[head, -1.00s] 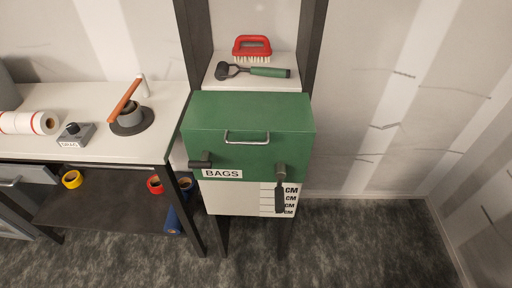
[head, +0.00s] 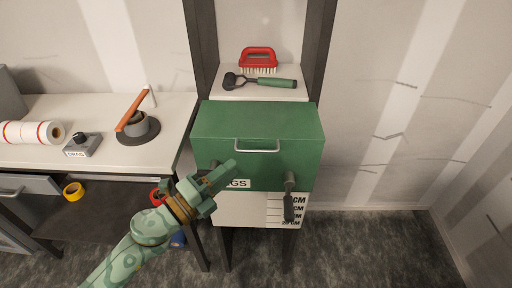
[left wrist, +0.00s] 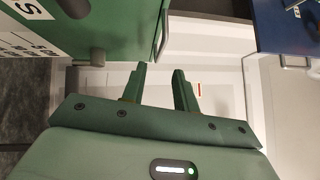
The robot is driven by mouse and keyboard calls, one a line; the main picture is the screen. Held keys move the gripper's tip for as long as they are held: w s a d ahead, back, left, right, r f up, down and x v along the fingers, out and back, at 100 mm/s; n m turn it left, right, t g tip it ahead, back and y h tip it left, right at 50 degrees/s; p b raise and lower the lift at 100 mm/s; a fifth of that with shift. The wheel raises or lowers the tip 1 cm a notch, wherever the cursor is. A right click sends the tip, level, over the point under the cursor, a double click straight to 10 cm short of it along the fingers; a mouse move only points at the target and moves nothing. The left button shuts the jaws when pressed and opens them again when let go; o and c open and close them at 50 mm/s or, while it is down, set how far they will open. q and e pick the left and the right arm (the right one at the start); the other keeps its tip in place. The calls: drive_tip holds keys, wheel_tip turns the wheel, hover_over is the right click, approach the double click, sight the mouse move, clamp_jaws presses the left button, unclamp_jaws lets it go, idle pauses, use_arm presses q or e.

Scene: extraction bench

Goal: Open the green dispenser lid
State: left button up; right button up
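The green dispenser (head: 220,150) stands at the middle of the head view, its green lid (head: 258,118) closed, with a silver bar handle (head: 257,148) on the front. Black latches sit on its front; the right one (head: 290,190) hangs down, and my gripper partly covers the left one and the BAGS label (head: 239,184). My left gripper (head: 222,174) is in front of the dispenser's lower left, below and left of the handle. In the left wrist view its fingers (left wrist: 158,72) are apart with nothing between them; the green front (left wrist: 115,30) and handle (left wrist: 161,33) show beyond. My right gripper is not in view.
A red brush (head: 258,58) and a green-handled tool (head: 262,82) lie on the shelf behind the lid. A white bench (head: 85,110) with a roll and a pot stands at left. A blue box (left wrist: 285,25) shows in the left wrist view. Room right of the dispenser is clear.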

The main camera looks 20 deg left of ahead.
sight(256, 151)
use_arm(q)
drive_tip(key=p+x, duration=0.1)
drive_tip(key=x, duration=0.8)
drive_tip(key=shift+w, duration=0.15)
clamp_jaws()
